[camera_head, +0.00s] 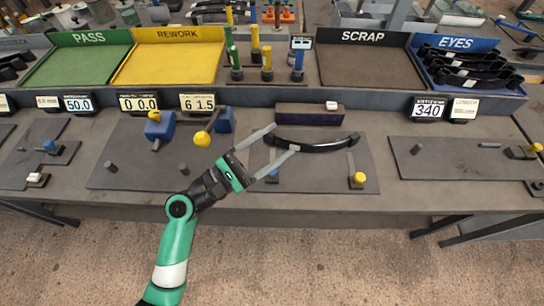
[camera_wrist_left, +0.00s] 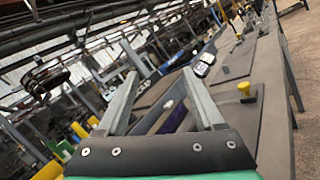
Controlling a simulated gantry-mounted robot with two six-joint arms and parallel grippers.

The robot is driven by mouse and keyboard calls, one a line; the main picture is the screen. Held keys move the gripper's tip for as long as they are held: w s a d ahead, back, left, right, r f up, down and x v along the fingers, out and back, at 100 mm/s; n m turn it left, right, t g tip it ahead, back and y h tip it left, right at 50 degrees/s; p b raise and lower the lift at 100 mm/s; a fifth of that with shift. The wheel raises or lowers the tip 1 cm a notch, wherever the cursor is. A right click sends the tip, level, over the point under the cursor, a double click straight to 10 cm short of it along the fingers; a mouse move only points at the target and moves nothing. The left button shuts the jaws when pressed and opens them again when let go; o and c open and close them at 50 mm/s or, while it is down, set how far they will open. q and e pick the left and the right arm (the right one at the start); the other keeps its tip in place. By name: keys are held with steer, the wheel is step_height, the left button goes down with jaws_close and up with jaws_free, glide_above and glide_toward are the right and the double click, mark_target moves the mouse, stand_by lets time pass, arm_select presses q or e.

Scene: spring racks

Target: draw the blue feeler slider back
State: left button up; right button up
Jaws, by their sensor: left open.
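A small blue piece (camera_head: 272,176), which looks like the feeler slider, sits on the dark middle plate (camera_head: 318,178) in the head view, partly covered by my lower finger. My left gripper (camera_head: 285,138) is open, its two fingers spread above this plate, with tips near the left end of a black curved leaf spring (camera_head: 322,145). I cannot tell whether a finger touches the spring. In the wrist view the open fingers (camera_wrist_left: 160,78) have nothing clearly between their tips; I cannot make out the blue piece there. My right gripper is not in view.
A yellow knob (camera_head: 357,178) stands at the plate's right front; it also shows in the wrist view (camera_wrist_left: 244,90). A dark purple block (camera_head: 309,114) lies behind the spring. Blue blocks with yellow knobs (camera_head: 160,128) stand to the left. Trays line the back.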

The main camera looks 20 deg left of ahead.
arm_select(q)
steer(key=s+a+f+n+y, duration=0.25)
steer(key=f+n, duration=0.25)
steer(key=f, duration=0.4)
steer(key=n+y+p, duration=0.2)
steer(key=n, duration=0.2)
glide_toward(272, 174)
steer(key=shift+s+a, duration=0.4)
steer(key=shift+w, duration=0.35)
steer(key=b+x, duration=0.1)
steer(key=x, duration=0.4)
steer(key=b+x, duration=0.1)
steer(key=x, duration=0.5)
steer(key=shift+w+f+b, duration=0.15)
steer(key=shift+f+b, duration=0.05)
steer(key=shift+b, duration=0.2)
jaws_close()
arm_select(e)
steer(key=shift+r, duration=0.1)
